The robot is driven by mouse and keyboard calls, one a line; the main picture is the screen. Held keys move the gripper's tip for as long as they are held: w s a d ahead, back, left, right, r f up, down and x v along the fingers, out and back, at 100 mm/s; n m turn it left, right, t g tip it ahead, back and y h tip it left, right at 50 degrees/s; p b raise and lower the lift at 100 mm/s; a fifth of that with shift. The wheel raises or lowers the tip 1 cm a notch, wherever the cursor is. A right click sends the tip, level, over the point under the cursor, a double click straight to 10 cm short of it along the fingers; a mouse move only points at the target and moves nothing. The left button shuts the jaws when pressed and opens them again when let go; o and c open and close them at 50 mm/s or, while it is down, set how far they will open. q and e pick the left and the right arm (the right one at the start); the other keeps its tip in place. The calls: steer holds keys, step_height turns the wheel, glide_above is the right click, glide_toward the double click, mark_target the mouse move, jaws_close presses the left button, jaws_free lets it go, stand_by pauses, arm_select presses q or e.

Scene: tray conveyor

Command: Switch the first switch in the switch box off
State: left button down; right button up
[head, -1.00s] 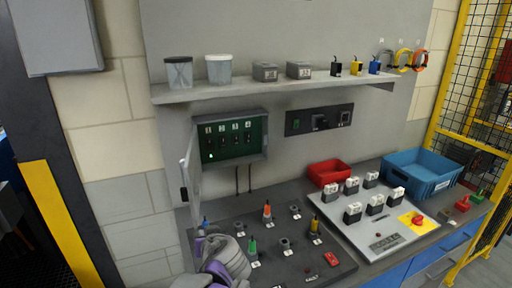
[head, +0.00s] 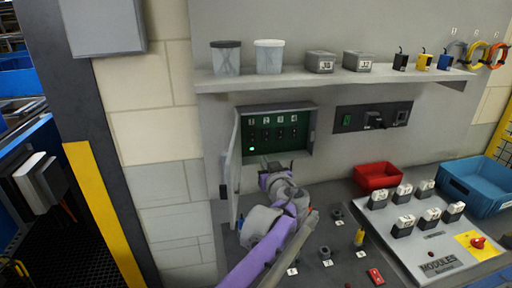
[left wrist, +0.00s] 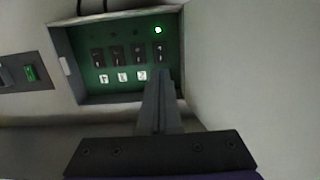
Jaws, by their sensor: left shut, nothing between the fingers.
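The switch box (head: 311,130) hangs on the wall with its door (head: 231,165) swung open to the left. It has a green panel with a row of several dark switches and numbered labels. A green lamp (head: 252,148) glows under the first, leftmost switch (head: 252,133). In the left wrist view the box (left wrist: 84,98) appears upside down, with the first switch (left wrist: 160,50) at the right beside the lit lamp (left wrist: 158,30). My left gripper (left wrist: 161,76) is shut and empty, its tips over the first label, close to that switch; contact cannot be told. My right gripper is out of view.
A shelf (head: 340,82) with tubs and small boxes runs above the switch box. A dark wall panel (head: 345,119) is to its right. Below, the bench holds a red bin (head: 378,177), a blue crate (head: 478,187) and a modules board (head: 400,250).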

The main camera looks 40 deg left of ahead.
mark_target(252, 141)
arm_select(q)
steer(key=x, duration=1.4)
steer(key=shift+f, duration=0.1)
